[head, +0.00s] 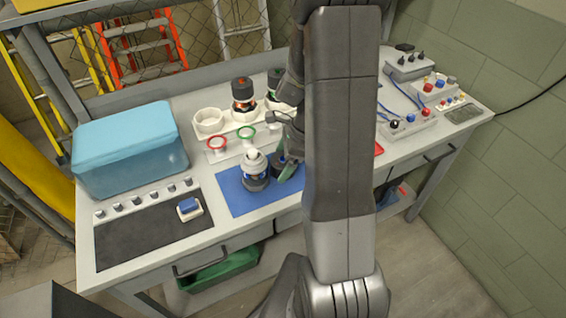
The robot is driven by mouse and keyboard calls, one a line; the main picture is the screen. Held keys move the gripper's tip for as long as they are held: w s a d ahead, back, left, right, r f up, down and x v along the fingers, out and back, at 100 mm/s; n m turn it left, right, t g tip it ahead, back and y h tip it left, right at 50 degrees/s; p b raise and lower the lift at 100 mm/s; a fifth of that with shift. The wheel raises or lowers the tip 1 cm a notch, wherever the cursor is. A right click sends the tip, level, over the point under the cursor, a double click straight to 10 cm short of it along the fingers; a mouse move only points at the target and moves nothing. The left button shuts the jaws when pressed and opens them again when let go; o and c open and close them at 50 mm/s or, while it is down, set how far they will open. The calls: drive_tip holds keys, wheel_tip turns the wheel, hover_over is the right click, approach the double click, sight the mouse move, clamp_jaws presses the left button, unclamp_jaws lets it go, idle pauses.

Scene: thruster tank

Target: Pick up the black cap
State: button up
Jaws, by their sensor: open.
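My gripper (287,168) is open, low over the blue mat (238,198), and partly hidden behind my arm. A dark round piece that looks like the black cap (277,160) is on the mat, right beside or between the fingers; I cannot tell which. A grey and white bottle-shaped part (255,172) with a blue band stands upright on the mat, just left of it. Whether the fingers touch the dark piece is hidden.
A white holder (209,122) with round cups carries black-topped parts (242,92) behind the mat. A blue box (130,150) is at left, a dark pad (150,232) in front. Control boxes (408,122) are at right.

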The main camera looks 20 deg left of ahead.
drive_tip(key=shift+a+f, duration=0.1)
drive_tip(key=shift+f, duration=0.05)
drive_tip(key=c, duration=1.1)
drive_tip(key=shift+o, duration=0.2)
